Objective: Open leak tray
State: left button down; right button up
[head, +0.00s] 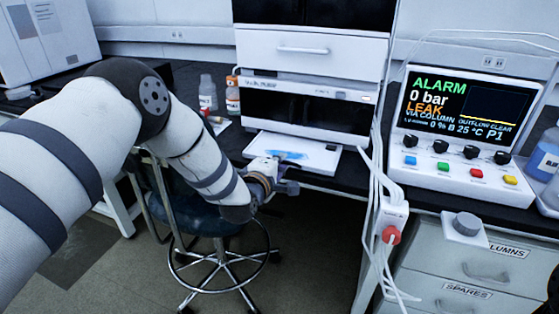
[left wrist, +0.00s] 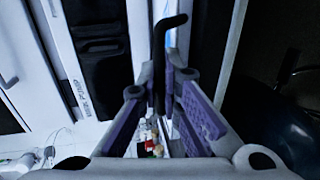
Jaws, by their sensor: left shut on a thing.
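The leak tray (head: 322,158) is a flat white tray with a blue liquid patch on it. It sticks out from under the lowest white module of the stack, over the bench's front edge. The tray's back part is hidden under the module. My right gripper is not in view.
White modules (head: 308,88) stand above the tray. Two bottles (head: 232,96) stand left of it. White cables and a power strip (head: 390,222) hang to its right. A blue stool (head: 205,212) stands below my left arm. A controller (head: 462,120) shows a leak alarm.

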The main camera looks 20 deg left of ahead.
pick_arm(q)
jog(key=shift+w, duration=0.2)
jog(key=c, duration=1.8)
grip_release()
jog(key=shift+o, duration=0.2)
jog(key=v, duration=1.2)
